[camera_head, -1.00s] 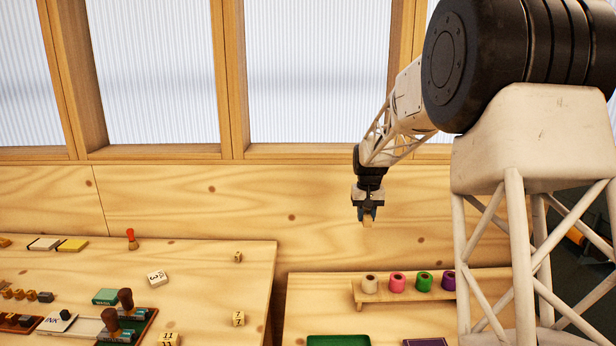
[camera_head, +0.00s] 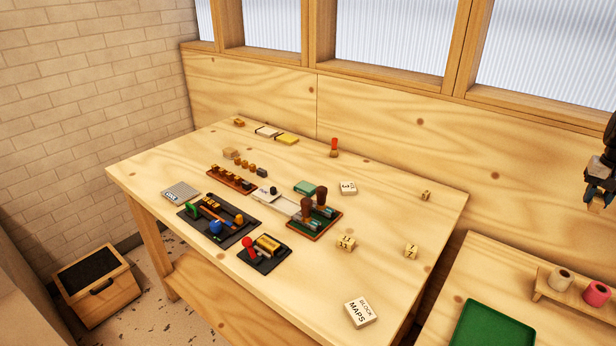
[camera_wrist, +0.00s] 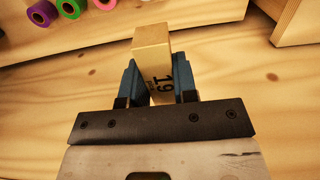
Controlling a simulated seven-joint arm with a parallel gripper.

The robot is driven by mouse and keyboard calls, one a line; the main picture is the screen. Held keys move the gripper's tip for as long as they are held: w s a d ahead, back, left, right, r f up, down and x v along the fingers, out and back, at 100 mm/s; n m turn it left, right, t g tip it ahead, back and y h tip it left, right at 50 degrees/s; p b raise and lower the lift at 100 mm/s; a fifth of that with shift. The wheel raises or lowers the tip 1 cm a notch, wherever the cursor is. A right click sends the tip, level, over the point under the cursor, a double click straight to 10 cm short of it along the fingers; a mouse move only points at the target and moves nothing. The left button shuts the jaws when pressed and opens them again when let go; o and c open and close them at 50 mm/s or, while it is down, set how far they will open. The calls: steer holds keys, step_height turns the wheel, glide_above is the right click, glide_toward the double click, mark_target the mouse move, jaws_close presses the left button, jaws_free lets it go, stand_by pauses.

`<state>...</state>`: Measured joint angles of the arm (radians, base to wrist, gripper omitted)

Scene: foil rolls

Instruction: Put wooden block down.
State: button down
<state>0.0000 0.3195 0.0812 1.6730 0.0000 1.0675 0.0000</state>
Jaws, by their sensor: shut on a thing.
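My gripper (camera_wrist: 152,84) is shut on a wooden block (camera_wrist: 152,48) in the wrist view. The block is pale wood and marked "19". Both blue fingers press its sides, and its far end sticks out beyond them. In the head view my gripper (camera_head: 600,195) is at the right edge, above the right-hand table, partly cut off by the frame. The block can hardly be made out there.
The left table also holds a "BLOCK MAPS" box (camera_head: 360,312), a stamp rack (camera_head: 315,217) and a dark tray (camera_head: 222,222). On the right table are a green tray (camera_head: 492,328) and a shelf with foil rolls (camera_head: 560,278). A gap separates the tables. The left table's right part has bare room.

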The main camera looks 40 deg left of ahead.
steer(key=r, duration=0.1)
steer(key=a+r, duration=0.1)
steer(key=r, duration=0.1)
steer(key=shift+r, duration=0.25)
steer(key=s+a+n, duration=0.3)
steer(key=a, duration=1.6)
steer(key=s+a+n, duration=0.3)
steer(key=a+n, duration=0.1)
steer(key=a, duration=1.6)
steer(key=s+a+n, duration=0.3)
steer(key=s+a, duration=0.9)
steer(key=a, duration=0.5)
steer(key=s+a+n, duration=0.4)
steer(key=s+a, duration=0.8)
steer(key=a, duration=0.5)
step_height(320, 180, down, 16)
steer(key=shift+d+f, duration=0.1)
steer(key=shift+f, duration=0.75)
